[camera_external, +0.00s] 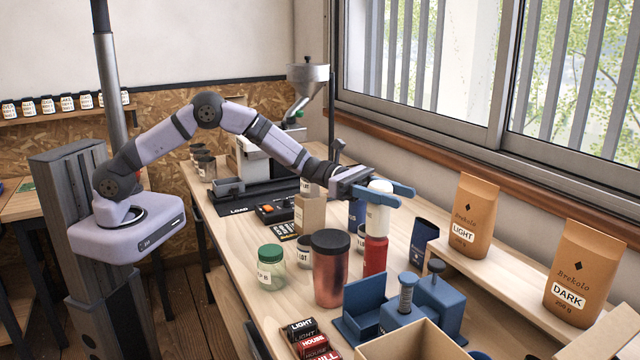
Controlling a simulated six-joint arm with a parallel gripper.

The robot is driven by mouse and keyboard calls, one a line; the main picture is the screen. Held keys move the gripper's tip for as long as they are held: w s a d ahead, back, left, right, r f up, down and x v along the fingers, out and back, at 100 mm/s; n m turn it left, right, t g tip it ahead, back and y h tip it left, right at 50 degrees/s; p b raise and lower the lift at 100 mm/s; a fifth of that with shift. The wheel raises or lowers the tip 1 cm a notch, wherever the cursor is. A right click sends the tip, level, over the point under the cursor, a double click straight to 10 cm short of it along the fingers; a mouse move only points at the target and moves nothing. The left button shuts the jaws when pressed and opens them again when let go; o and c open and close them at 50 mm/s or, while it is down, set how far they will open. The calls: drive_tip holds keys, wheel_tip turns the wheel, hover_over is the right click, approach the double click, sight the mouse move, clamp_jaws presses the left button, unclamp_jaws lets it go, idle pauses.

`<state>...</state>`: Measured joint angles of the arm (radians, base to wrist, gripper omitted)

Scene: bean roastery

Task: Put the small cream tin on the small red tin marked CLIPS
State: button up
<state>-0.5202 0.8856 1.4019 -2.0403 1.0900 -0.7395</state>
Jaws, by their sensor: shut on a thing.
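My gripper (384,192), with blue fingers, is shut around a cream cylinder (377,218), which looks like the small cream tin and is upright. Its pale top shows above the fingers. Directly below it in the picture stands a red cylinder (375,257), upright on the bench. It looks like the red tin, but no CLIPS marking is readable. The cream cylinder's lower end meets the red top in the picture; I cannot tell whether they touch. The fingers hide the cream cylinder's middle.
A copper tumbler (330,275) with a dark lid stands close left of the red cylinder. A green-lidded jar (271,268), blue tamper stand (408,300), open cardboard box (440,343) and dark blue container (423,240) stand nearby. Coffee bags (470,220) line the right shelf.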

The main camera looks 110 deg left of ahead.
drive_tip(key=shift+f, duration=0.5)
drive_tip(key=shift+f, duration=0.25)
drive_tip(key=o, duration=1.2)
drive_tip(key=shift+o, duration=0.2)
drive_tip(key=shift+r, duration=0.2)
drive_tip(key=b+v, duration=0.4)
drive_tip(key=v, duration=0.8)
